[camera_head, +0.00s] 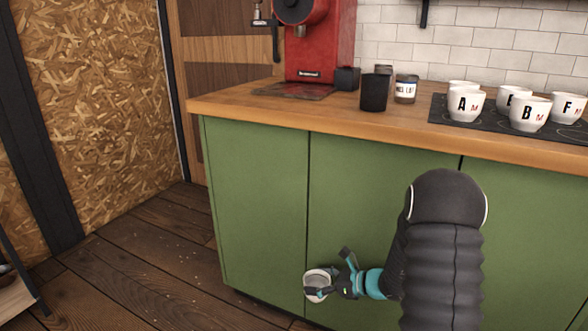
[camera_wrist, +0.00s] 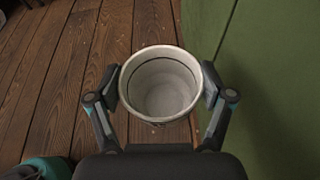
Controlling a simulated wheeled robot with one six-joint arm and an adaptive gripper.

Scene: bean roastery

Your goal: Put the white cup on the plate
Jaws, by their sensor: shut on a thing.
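A white cup (camera_head: 317,280) is held in my gripper (camera_head: 322,287), low in front of the green cabinet and above the wooden floor. In the wrist view the white cup (camera_wrist: 161,88) is seen from above, its mouth toward the camera, and it looks empty. The two fingers of my gripper (camera_wrist: 160,90) press on its left and right sides. I cannot make out a plate in either view.
A wooden counter (camera_head: 230,108) tops the green cabinet (camera_head: 255,205). On it stand a red machine (camera_head: 322,45), a black canister (camera_head: 374,92), a labelled jar (camera_head: 405,88), and several lettered white cups (camera_head: 467,104) on a dark mat (camera_head: 440,112). A shelf edge (camera_head: 20,300) is at lower left.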

